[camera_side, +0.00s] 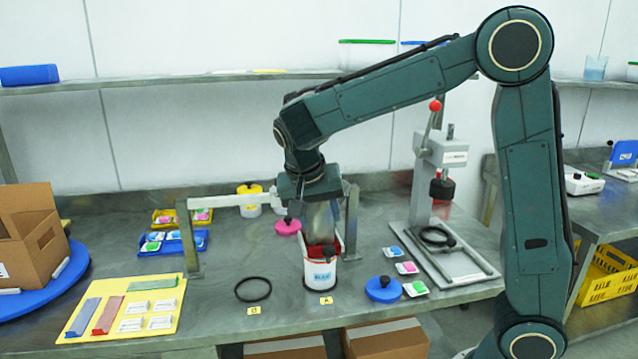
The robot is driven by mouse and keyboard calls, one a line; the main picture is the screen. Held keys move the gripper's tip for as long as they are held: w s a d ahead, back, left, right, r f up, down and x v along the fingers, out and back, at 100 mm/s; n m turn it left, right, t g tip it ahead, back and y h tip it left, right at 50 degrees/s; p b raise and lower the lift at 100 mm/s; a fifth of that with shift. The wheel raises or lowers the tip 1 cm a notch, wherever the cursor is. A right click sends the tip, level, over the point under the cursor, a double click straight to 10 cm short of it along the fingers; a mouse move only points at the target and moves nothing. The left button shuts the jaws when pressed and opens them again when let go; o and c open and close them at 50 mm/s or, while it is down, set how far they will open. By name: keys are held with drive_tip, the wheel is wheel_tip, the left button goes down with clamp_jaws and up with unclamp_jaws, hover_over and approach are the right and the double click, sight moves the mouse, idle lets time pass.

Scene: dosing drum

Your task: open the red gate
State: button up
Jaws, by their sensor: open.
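My gripper (321,232) points straight down at a white bucket (318,274) with a blue label and red band, which stands on the bench. The fingers are at or just above the bucket's mouth; I cannot tell whether they touch anything. A small red patch (335,241) shows beside the fingers at the mouth, but I cannot tell whether it is the red gate. A metal frame (192,237) with a pale crossbar (222,201) runs behind my gripper. My wrist hides the middle of this frame and anything hung there.
A black ring (253,289) lies left of the bucket, a blue lid (383,289) right of it. A pink lid (287,227) lies behind. A press (441,160) with a red-knobbed lever stands at right. A yellow board (127,308) and cardboard box (32,240) are at left.

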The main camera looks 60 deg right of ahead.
sight(328, 248)
drive_tip(key=x, duration=1.3)
drive_tip(key=shift+d+f, duration=0.1)
drive_tip(key=shift+f, duration=0.25)
drive_tip(key=shift+c, duration=0.2)
drive_tip(key=shift+s, duration=0.1)
clamp_jaws()
